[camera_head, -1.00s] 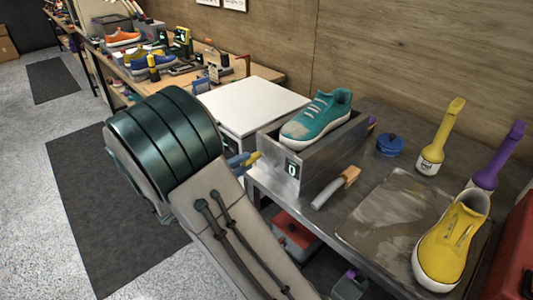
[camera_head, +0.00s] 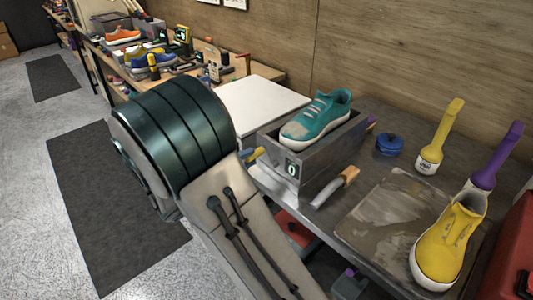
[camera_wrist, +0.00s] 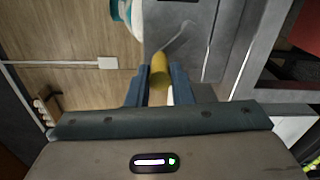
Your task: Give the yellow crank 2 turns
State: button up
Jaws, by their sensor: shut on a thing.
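The yellow crank (camera_wrist: 159,72) shows in the wrist view as a yellow handle on a bent metal arm that runs to the side of a grey metal box. My gripper (camera_wrist: 158,84) is shut on this handle, one blue-grey finger on each side. In the head view the yellow handle (camera_head: 253,155) shows at the left side of the box (camera_head: 320,160), mostly behind my arm. The box has a small display (camera_head: 292,169) that reads 0. A teal sneaker (camera_head: 317,118) with a dirty toe sits in the top of the box. My fingers are hidden in the head view.
A brush with a wooden handle (camera_head: 349,174) lies in front of the box. A blue round container (camera_head: 390,145), a yellow brush (camera_head: 438,135), a purple brush (camera_head: 497,155) and a yellow sneaker (camera_head: 450,240) stand to the right. A white surface (camera_head: 262,105) lies behind my arm.

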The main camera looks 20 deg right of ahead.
jog(key=shift+s+d+r, duration=0.1)
jog(key=shift+s+r, duration=0.1)
jog(key=shift+r, duration=0.05)
jog(key=shift+s+d+r, duration=0.25)
jog(key=shift+s+r, duration=0.15)
jog(key=shift+s, duration=0.35)
jog(key=shift+s, duration=0.1)
jog(key=shift+s+d+r, duration=0.15)
jog(key=shift+s+d, duration=0.1)
jog(key=shift+s, duration=0.45)
